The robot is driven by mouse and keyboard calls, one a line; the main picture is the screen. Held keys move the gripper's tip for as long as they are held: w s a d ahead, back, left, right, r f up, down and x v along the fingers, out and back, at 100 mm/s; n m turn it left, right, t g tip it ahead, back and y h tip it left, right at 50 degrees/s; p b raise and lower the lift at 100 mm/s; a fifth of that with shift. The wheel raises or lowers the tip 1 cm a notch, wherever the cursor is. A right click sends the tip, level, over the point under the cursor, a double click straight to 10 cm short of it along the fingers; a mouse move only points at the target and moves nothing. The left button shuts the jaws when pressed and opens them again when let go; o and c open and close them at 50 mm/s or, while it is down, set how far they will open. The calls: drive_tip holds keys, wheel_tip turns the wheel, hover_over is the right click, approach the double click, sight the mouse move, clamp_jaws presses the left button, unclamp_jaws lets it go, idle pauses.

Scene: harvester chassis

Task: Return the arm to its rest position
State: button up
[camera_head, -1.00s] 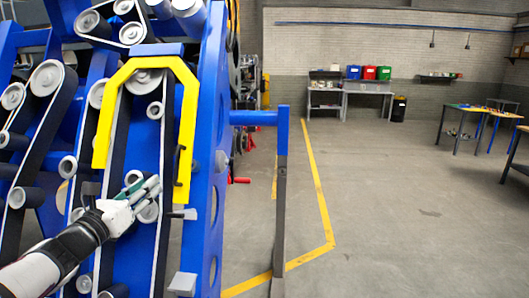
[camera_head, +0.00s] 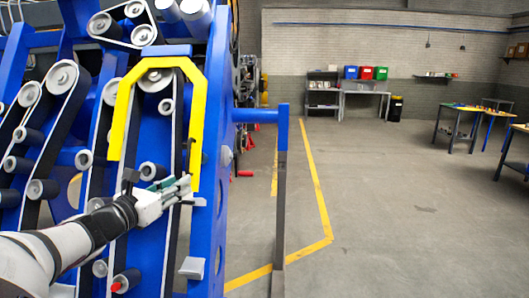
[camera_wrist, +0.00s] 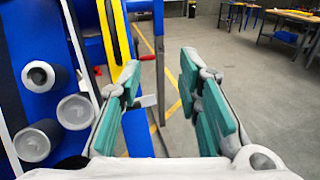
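My arm reaches in from the lower left of the head view. My gripper (camera_head: 180,187) is in front of the blue harvester chassis (camera_head: 212,150), near the lower right end of the yellow guard (camera_head: 198,120). In the wrist view my gripper (camera_wrist: 168,90) shows two teal-padded fingers spread apart with nothing between them. The yellow guard (camera_wrist: 115,35) and the rollers (camera_wrist: 72,110) lie to the left of the fingers there. In the head view I cannot tell whether a finger touches the chassis.
A blue-topped post (camera_head: 283,130) stands right of the chassis, joined by a blue bar. Yellow floor lines (camera_head: 318,190) run beyond it. A bench with coloured bins (camera_head: 363,90) stands at the far wall, and tables (camera_head: 455,125) at the right. The floor between is open.

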drive_tip(key=d+f+m+g+h, duration=0.15)
drive_tip(key=d+m+g, duration=0.9)
drive_tip(key=d, duration=1.65)
drive_tip(key=s+d+r+m+g+y, duration=0.25)
drive_tip(key=s+d+m+y, duration=0.35)
drive_tip(key=s+d+m, duration=0.9)
drive_tip(key=s+a+r+m+t+y, duration=0.1)
drive_tip(key=s+m, duration=0.4)
drive_tip(key=s, duration=1.1)
drive_tip(key=shift+s+r+m+t+y, duration=0.15)
drive_tip(key=shift+r+m+t+y, duration=0.25)
drive_tip(key=shift+t, duration=0.3)
drive_tip(key=shift+a, duration=0.1)
